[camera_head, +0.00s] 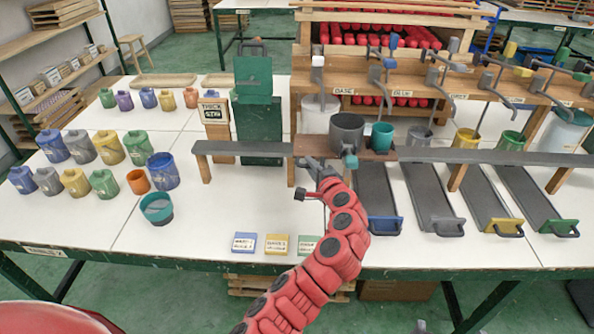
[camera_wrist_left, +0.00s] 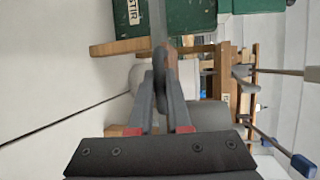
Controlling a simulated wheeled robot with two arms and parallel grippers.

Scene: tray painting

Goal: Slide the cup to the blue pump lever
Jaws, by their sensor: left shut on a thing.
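A large grey cup (camera_head: 347,130) stands upright on a brown plate (camera_head: 382,154) set in a dark rail (camera_head: 245,147). A smaller teal cup (camera_head: 383,137) is beside it on the right. My left gripper (camera_head: 312,166) is at the front edge of the brown plate, left of and below the grey cup. The blue pump lever (camera_head: 394,41) has a blue knob and stands behind and right of the cups, by the BLUE label. My right gripper is not in view.
A white bucket (camera_head: 318,113) stands behind the rail under the BASE label. A green box (camera_head: 259,124) with a STIR sign is on the left. Several paint cups stand further left. Sloping grey trays (camera_head: 376,190) lie below the rail's right part.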

